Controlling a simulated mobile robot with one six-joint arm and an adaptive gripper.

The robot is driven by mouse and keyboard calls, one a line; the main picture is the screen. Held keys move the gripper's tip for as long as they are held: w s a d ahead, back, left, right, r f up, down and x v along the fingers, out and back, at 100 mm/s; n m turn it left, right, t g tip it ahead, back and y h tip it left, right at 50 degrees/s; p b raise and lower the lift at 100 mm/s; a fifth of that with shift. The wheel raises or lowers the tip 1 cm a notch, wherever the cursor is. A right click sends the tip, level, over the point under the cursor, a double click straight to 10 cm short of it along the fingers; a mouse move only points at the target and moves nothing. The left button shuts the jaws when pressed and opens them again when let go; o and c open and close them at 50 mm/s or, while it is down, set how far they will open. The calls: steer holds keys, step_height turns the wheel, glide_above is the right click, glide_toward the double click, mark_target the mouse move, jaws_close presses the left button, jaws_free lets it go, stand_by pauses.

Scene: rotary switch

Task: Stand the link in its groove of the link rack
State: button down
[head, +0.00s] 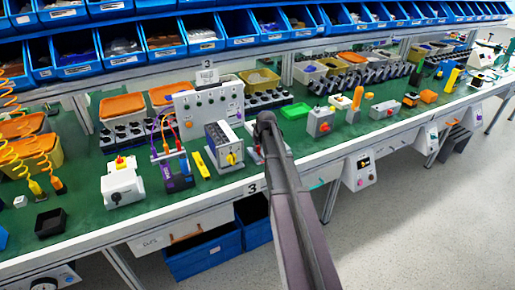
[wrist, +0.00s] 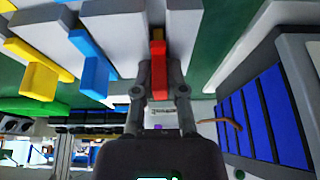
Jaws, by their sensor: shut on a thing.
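In the wrist view my gripper (wrist: 158,92) is shut on a narrow red-orange piece (wrist: 158,68), which I take to be the link. It stands out between the two fingers, and its far end meets pale grey blocks. I cannot tell whether it touches them or sits in a groove. Blue (wrist: 93,65) and yellow (wrist: 35,70) bars stand at similar pale blocks (wrist: 115,25) to the left. These blocks may be the link rack, but I cannot be sure. In the head view my arm hides my gripper and the link.
A small red-and-grey control box (head: 319,124) stands to the right. A panel with cables (head: 205,115) and blue bins (head: 190,38) lie behind.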

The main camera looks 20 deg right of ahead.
steer(key=c, duration=0.6)
jaws_free()
steer(key=shift+r, duration=0.15)
step_height(320, 180, up, 8)
steer(key=p, duration=0.8)
steer(key=shift+r+p, duration=0.1)
steer(key=shift+p, duration=0.2)
